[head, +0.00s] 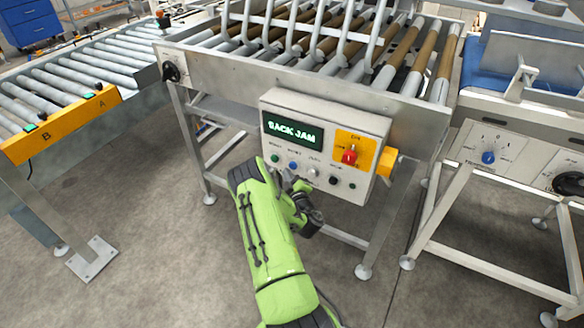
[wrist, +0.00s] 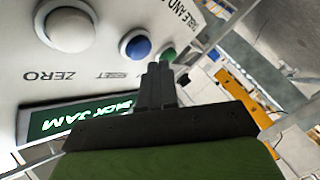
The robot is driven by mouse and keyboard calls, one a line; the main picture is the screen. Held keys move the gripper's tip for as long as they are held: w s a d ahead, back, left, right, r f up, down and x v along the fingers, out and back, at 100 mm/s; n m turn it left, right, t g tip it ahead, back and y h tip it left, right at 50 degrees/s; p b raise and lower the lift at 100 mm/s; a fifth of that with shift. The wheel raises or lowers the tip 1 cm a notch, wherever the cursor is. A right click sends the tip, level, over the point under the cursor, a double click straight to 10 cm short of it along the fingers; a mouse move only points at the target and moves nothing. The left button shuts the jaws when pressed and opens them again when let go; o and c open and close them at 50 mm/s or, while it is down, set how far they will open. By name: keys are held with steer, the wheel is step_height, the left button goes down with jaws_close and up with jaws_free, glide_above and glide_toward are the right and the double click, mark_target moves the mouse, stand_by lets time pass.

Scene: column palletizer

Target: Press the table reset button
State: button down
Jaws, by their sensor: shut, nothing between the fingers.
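The control box (head: 290,111) hangs on the front of the roller table, and its green-lit display (head: 293,132) reads "SACK JAM". A row of buttons runs below the display. The blue button (head: 293,165) has the label ending "SET" beside it in the wrist view (wrist: 137,46). A green button (wrist: 168,54) sits to its right there, and a large white button (wrist: 69,29), labelled ZERO, to its left. My gripper (wrist: 159,68) is shut and empty, its tips just below the blue and green buttons in the wrist view. I cannot tell whether they touch the panel.
A red knob (head: 349,155) on a yellow plate is at the box's right. Roller conveyors (head: 75,75) stand at the left, and another machine with a blue knob (head: 488,157) at the right. Bare concrete floor (head: 150,235) lies to the left of my arm.

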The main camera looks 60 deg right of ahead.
steer(key=shift+d, duration=0.4)
steer(key=shift+d+p, duration=0.3)
steer(key=shift+d, duration=0.2)
stand_by(0.6)
steer(key=shift+a+b, duration=0.4)
steer(key=shift+a, duration=0.5)
steer(key=shift+a, duration=0.1)
steer(key=a+b, duration=0.2)
steer(key=a, duration=0.1)
steer(key=a+b, duration=0.1)
steer(key=shift+s+a, duration=0.25)
steer(key=shift+a, duration=0.15)
